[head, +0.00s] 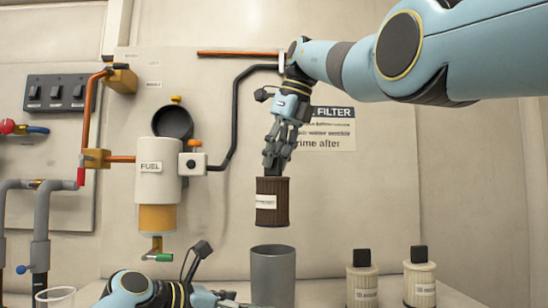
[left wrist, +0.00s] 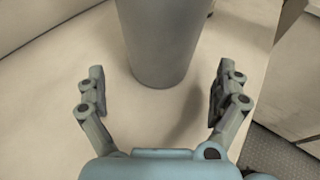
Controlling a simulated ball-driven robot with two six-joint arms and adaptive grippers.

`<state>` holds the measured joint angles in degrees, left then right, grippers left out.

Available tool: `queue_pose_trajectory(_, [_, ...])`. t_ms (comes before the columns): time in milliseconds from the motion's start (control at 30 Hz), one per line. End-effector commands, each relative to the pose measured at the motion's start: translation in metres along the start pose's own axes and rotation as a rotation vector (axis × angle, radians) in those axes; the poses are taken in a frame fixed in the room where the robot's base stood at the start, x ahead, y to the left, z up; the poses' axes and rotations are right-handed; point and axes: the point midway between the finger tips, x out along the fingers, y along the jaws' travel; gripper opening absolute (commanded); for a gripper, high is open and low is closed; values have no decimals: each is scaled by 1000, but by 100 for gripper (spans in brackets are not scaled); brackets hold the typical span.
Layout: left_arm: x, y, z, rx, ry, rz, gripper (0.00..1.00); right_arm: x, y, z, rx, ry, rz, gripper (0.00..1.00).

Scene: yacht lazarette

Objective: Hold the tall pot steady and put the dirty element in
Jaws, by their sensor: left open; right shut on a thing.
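The dirty element (head: 272,201) is a dark brown pleated cylinder with a white label. My right gripper (head: 274,172) is shut on its top and holds it upright in the air, above the tall pot. The tall pot (head: 273,275) is a plain grey cylinder standing on the light bench; its base also shows in the left wrist view (left wrist: 163,45). My left gripper (left wrist: 152,92) is open, with its fingers apart on both sides of the pot's near side and not touching it. In the head view the left gripper is low, left of the pot, and partly cut off.
Two cream pleated elements with black tops, one nearer (head: 362,280) and one further right (head: 419,278), stand right of the pot. A clear cup (head: 55,297) is at the lower left. The fuel filter housing (head: 158,170) with pipes is on the back wall.

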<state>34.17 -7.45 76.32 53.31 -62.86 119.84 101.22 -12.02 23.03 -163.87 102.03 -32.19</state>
Motion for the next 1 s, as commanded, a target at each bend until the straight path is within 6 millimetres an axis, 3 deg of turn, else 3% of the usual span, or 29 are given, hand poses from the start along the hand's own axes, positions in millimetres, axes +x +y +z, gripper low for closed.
queue_pose_trajectory(200, [34,-1,1,0,1,-2,100,-1,0,0,0,-1,-1,0])
queue_pose_trajectory(400, [53,0,1,1,0,-1,100,-1,0,0,0,-1,-1,0])
queue_pose_trajectory(800, [59,0,0,2,0,0,100,-1,0,0,0,-1,-1,0])
queue_pose_trajectory(1000, [59,0,0,2,1,0,75,0,0,0,0,-1,-1,0])
